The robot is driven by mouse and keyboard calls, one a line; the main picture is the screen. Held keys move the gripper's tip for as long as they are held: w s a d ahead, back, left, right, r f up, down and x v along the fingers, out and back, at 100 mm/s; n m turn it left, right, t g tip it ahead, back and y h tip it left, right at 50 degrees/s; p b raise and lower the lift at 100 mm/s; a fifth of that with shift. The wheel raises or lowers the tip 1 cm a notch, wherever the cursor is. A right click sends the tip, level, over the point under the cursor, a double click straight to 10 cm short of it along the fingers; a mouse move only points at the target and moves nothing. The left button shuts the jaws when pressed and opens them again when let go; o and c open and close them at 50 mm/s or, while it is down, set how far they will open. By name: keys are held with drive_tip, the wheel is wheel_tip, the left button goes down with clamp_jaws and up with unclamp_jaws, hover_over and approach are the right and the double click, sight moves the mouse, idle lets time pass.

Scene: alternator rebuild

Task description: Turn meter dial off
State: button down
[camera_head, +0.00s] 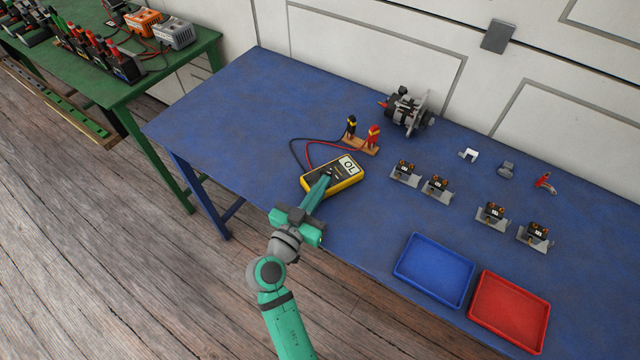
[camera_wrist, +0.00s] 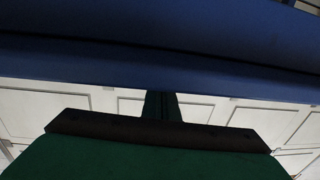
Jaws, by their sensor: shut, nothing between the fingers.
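The yellow and black meter (camera_head: 347,183) lies on the blue table in the head view. Its display reads what looks like "OL". My gripper (camera_head: 326,177) is shut and empty, with its fingertips over the meter's face, where they hide the dial. I cannot tell whether the tips touch the dial or which way it points. In the wrist view, my gripper's fingers (camera_wrist: 160,105) reach toward a dark blue surface, and the meter cannot be made out there.
Black and red probes stand in a wooden holder (camera_head: 361,145) behind the meter, their leads running to it. An alternator part (camera_head: 408,108) and several small brackets lie to the right. A blue tray (camera_head: 401,269) and a red tray (camera_head: 475,309) sit at the front. The table's left part is clear.

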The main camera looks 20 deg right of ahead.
drive_tip(key=shift+s+d+n+t+y, duration=0.2)
drive_tip(key=shift+s+n+t+y, duration=0.05)
drive_tip(key=shift+n+t+y, duration=0.6)
drive_tip(key=shift+s+d, duration=0.2)
drive_tip(key=shift+d, duration=0.65)
drive_tip(key=shift+w+d, duration=0.1)
drive_tip(key=shift+d, duration=0.55)
drive_tip(key=shift+a, duration=0.1)
drive_tip(key=s+a, duration=0.1)
drive_tip(key=s, duration=0.3)
drive_tip(key=s+a, duration=0.1)
drive_tip(key=s, duration=0.3)
drive_tip(key=s+a, duration=0.1)
drive_tip(key=s, duration=0.4)
drive_tip(key=shift+a, duration=0.4)
